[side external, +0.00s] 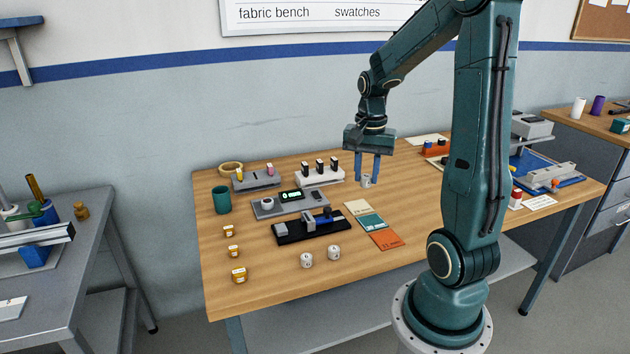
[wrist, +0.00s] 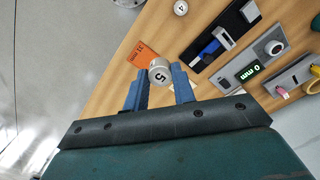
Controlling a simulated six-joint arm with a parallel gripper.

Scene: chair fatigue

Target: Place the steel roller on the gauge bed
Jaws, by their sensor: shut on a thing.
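My gripper (side external: 367,178) hangs above the table with its blue fingers shut on a small steel roller (side external: 366,182). In the wrist view the roller (wrist: 159,72) sits between the fingertips (wrist: 160,85), and its end face reads 5. A grey gauge (side external: 290,204) with a lit green display lies on the table, left of and nearer than my gripper in the side view. In the wrist view its display (wrist: 250,71) reads 0 mm, beside a round fitting. I cannot tell for sure which part is the bed. The held roller is apart from the gauge.
Two similar rollers (side external: 320,257) stand at the front. A black fixture with a blue slider (side external: 322,218) lies before the gauge. Coloured cards (side external: 372,223) lie right of it. Racks (side external: 320,176), a green cup (side external: 221,199) and small yellow jars (side external: 233,252) surround it.

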